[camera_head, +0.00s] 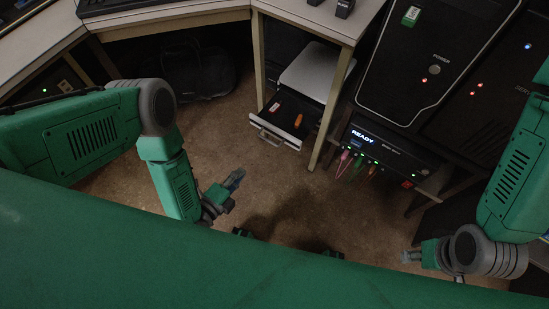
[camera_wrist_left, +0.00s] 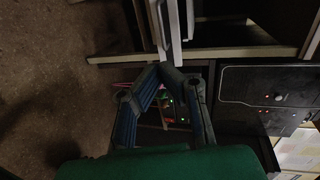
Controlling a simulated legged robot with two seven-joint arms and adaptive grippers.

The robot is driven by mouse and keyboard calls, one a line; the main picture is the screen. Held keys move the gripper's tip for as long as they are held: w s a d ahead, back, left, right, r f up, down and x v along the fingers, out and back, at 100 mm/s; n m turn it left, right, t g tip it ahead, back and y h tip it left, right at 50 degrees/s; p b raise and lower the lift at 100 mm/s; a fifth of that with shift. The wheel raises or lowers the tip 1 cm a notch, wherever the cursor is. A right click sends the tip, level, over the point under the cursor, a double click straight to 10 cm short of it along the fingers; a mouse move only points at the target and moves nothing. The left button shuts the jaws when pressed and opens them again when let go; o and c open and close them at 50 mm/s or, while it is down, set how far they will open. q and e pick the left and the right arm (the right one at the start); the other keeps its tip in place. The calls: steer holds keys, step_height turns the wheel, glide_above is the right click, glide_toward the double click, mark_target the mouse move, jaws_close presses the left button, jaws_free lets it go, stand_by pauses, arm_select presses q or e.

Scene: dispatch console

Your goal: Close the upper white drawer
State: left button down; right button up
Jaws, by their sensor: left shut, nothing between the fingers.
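The white drawer (camera_head: 275,137) is pulled out of the white cabinet (camera_head: 315,72) under the desk. Its dark inside holds an orange item (camera_head: 298,121) and a red and white item (camera_head: 275,106). My left gripper (camera_head: 237,177) is shut and empty, apart from the drawer, in front of it and toward my body. In the left wrist view its fingertips (camera_wrist_left: 163,66) meet near a white edge (camera_wrist_left: 175,25), probably the drawer; touching cannot be told there. My right gripper (camera_head: 406,257) is low at the right, away from the drawer; its fingers are too small to read.
A desk leg (camera_head: 332,110) stands just right of the drawer. A black box with a READY display (camera_head: 395,150) and cables is further right, below a black computer tower (camera_head: 433,55). A dark bag (camera_head: 195,70) lies under the desk. The brown floor (camera_head: 215,130) left of the drawer is clear.

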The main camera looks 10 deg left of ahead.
arm_select(q)
steer(key=b+x, duration=0.5)
steer(key=x, duration=0.8)
steer(key=shift+w+m, duration=0.3)
steer(key=shift+w, duration=0.15)
